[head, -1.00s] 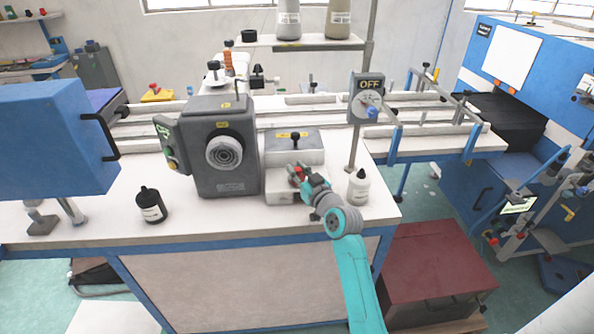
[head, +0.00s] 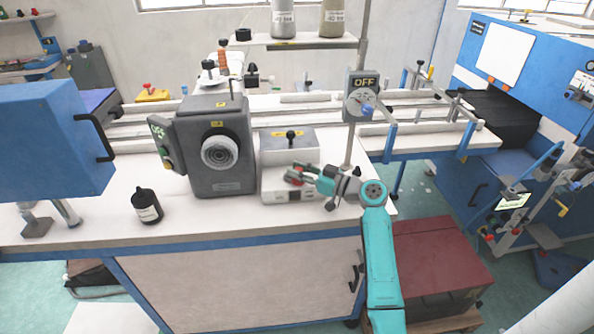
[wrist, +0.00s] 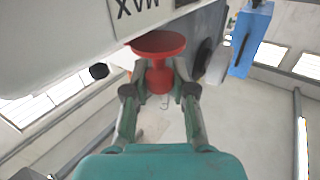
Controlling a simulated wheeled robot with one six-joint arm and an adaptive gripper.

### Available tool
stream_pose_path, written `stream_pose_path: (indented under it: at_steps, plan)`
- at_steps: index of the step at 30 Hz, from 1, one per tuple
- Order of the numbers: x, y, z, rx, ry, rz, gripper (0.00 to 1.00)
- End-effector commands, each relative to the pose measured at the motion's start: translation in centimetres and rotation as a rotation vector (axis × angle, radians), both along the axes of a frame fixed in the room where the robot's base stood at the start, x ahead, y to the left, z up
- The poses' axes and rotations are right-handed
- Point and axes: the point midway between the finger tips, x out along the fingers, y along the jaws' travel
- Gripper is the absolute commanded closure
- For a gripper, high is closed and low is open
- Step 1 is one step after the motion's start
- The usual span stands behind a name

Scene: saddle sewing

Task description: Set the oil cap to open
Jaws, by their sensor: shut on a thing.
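The red, mushroom-shaped oil cap (wrist: 158,44) shows in the wrist view, with a wide round rim and a narrower stem. My gripper (wrist: 160,78) is shut on its narrower part, one finger on each side. The fingers partly hide the cap there. In the wrist view a pale surface with an upside-down "MAX" label (wrist: 138,5) is close by the cap. I cannot tell whether the cap is seated or loose.
The grey machine head (head: 217,125) with a round dial stands left of the unit. A post with an "OFF" switch box (head: 361,98) rises behind my arm. The table's front left is clear.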

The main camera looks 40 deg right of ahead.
Motion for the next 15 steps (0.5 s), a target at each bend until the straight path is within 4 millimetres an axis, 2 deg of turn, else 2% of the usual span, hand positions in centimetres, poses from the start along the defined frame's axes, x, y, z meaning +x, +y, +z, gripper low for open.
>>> stream_pose_path:
  at_steps: [15]
  plan:
    - [-0.1,-0.1,-0.17,0.001,0.004,0.058,1.0]
